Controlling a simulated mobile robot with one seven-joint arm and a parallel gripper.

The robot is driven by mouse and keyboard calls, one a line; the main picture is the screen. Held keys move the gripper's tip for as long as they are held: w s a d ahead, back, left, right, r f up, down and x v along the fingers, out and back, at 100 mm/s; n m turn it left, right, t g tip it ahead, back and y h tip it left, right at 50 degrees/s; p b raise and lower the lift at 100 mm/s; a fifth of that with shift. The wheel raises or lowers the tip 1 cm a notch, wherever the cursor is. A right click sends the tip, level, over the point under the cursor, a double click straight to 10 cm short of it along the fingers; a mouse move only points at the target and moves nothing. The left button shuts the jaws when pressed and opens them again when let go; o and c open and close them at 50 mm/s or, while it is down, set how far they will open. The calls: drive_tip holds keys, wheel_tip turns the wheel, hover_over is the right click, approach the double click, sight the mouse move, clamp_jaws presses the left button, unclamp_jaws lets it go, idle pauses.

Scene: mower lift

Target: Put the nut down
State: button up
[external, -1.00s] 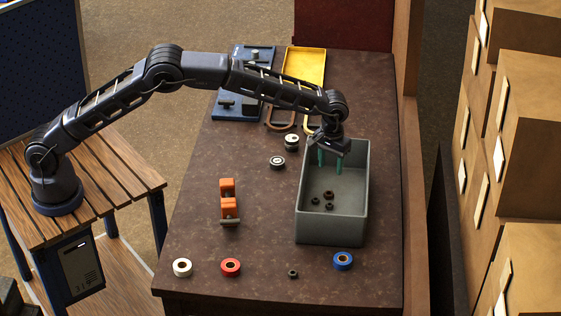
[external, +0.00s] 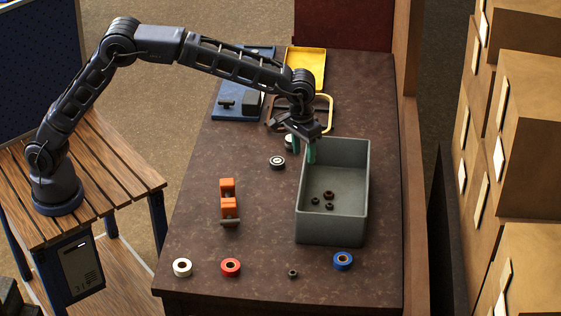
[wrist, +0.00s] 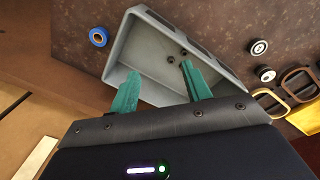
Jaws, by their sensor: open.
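Three dark nuts (external: 329,195) lie close together on the floor of the grey bin (external: 367,190). In the wrist view two nuts (wrist: 171,59) show inside the bin (wrist: 118,50), near my finger; a third is not clear there. Another small dark nut (external: 293,274) lies on the table in front of the bin. My gripper (external: 304,152) has green fingers and hangs over the bin's far left corner, above and apart from the nuts. In the wrist view its fingers (wrist: 160,72) are spread wide with nothing between them.
White (external: 182,267), red (external: 230,267) and blue (external: 343,260) rolls stand along the table's front. An orange clamp-like part (external: 228,205) is left of the bin. Bearing-like discs (external: 277,162), a yellow tray (external: 305,65) and a blue fixture (external: 235,108) lie farther back.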

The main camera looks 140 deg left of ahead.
drive_tip(key=s+d+r+m, duration=0.2)
drive_tip(key=d+r, duration=0.3)
drive_tip(key=d, duration=0.4)
drive_tip(key=s+d+r+m+t, duration=0.15)
drive_tip(key=d+r, duration=0.25)
drive_tip(key=d, duration=0.5)
drive_tip(key=s+d+r+m, duration=0.1)
drive_tip(key=d+r+m, duration=0.3)
drive_tip(key=d, duration=0.5)
drive_tip(key=s+d+r+m, duration=0.35)
drive_tip(key=s+d, duration=0.75)
drive_tip(key=d, duration=0.6)
drive_tip(key=s+d+f+m+t, duration=0.1)
drive_tip(key=s+d+f+m, duration=0.2)
drive_tip(key=s+d, duration=0.4)
drive_tip(key=s+d+f+m+t, duration=0.1)
drive_tip(key=s+d+f+m, duration=0.2)
drive_tip(key=s+d, duration=0.4)
drive_tip(key=s, duration=0.7)
drive_tip(key=shift+f+m, duration=0.35)
drive_tip(key=shift+m, duration=0.05)
